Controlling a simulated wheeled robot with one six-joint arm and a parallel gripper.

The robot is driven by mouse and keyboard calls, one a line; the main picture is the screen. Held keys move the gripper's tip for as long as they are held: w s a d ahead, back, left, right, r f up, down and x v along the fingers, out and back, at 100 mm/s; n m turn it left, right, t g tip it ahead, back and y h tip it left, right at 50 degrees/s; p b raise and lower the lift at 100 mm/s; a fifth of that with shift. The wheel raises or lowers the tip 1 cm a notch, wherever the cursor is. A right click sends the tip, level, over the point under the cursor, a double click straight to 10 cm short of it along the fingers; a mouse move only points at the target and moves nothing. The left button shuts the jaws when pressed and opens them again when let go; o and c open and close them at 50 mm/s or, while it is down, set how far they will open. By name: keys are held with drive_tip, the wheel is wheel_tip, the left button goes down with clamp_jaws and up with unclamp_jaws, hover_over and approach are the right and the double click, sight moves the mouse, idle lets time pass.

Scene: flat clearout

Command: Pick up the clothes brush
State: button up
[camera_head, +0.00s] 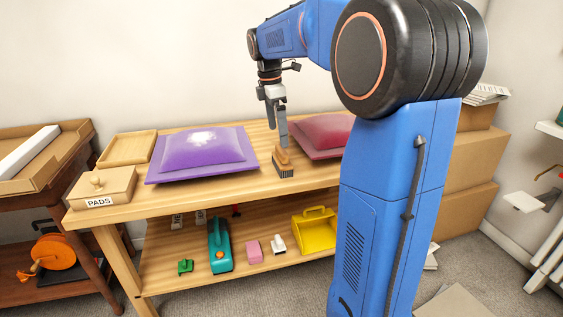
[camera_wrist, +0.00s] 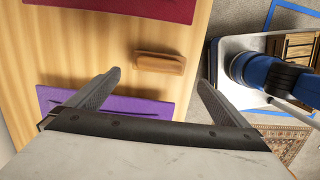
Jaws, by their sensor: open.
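The clothes brush (camera_head: 284,162) has a wooden back and dark bristles. It rests on the wooden table between the purple and the dark red cushions. In the wrist view its wooden back (camera_wrist: 160,63) shows just beyond the gap between my fingertips. My gripper (camera_head: 282,138) points down directly over the brush, close to it. It is open and empty, with its two fingers (camera_wrist: 159,78) apart on either side of the brush's line. Whether a finger touches the brush I cannot tell.
A purple cushion (camera_head: 200,150) lies left of the brush and a dark red cushion (camera_head: 322,133) lies right. A PADS box (camera_head: 103,188) and an empty wooden tray (camera_head: 127,149) stand at the table's left. The lower shelf holds a teal item (camera_head: 220,245) and a yellow caddy (camera_head: 313,232).

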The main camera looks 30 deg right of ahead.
sight(281, 149)
drive_tip(key=f, duration=0.3)
drive_tip(key=d+f, duration=0.1)
drive_tip(key=f, duration=0.5)
drive_tip(key=shift+s+d+f, duration=0.1)
drive_tip(key=shift+d+f, duration=0.2)
drive_tip(key=shift+f, duration=0.05)
drive_tip(key=shift+c, duration=0.6)
drive_tip(key=c, duration=0.8)
drive_tip(key=shift+o, duration=0.2)
drive_tip(key=shift+r, duration=0.15)
wheel_tip(281, 149, up, 10)
drive_tip(key=shift+f, duration=0.1)
